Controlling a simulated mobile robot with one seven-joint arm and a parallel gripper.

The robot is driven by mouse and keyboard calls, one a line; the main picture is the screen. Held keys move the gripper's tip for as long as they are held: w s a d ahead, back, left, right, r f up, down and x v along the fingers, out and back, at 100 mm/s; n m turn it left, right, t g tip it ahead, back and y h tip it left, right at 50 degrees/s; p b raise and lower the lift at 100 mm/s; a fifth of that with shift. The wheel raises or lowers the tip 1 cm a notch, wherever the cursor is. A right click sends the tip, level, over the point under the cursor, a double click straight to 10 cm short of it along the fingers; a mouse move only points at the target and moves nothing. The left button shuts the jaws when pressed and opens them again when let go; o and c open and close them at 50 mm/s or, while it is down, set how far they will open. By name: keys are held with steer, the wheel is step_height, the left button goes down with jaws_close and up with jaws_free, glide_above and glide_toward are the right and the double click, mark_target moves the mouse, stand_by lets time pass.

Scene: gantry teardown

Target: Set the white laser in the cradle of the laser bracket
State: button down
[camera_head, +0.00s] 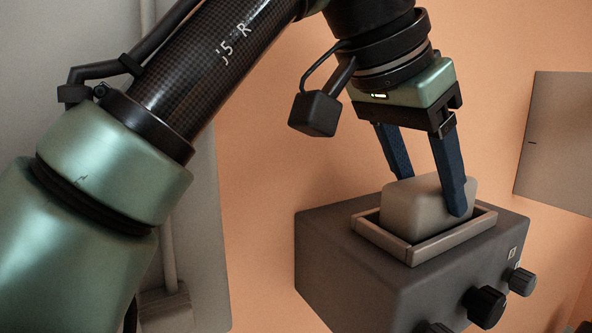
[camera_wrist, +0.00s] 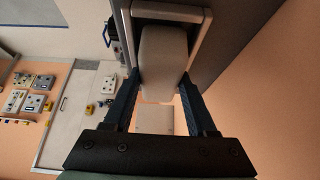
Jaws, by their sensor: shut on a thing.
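The white laser (camera_head: 410,207), a pale rounded block, is between the blue fingers of my gripper (camera_head: 432,192). My gripper is shut on it from above, one finger on each side. The block's lower part is inside a raised rectangular rim (camera_head: 437,246), which looks like the cradle, on top of a dark grey box (camera_head: 350,270). The rim hides the block's underside, so I cannot tell whether it rests on the floor of the cradle. In the wrist view the laser (camera_wrist: 163,58) lies between the fingers, with the rim (camera_wrist: 170,14) around its far end.
Black knobs (camera_head: 486,306) stick out of the box's front right face. A grey panel (camera_head: 556,140) is on the orange wall at right. In the wrist view, several small devices (camera_wrist: 35,92) show far off at left.

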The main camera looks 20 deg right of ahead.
steer(key=shift+c, duration=0.6)
jaws_free()
steer(key=p+v, duration=0.9)
steer(key=v, duration=0.4)
steer(key=shift+p, duration=0.4)
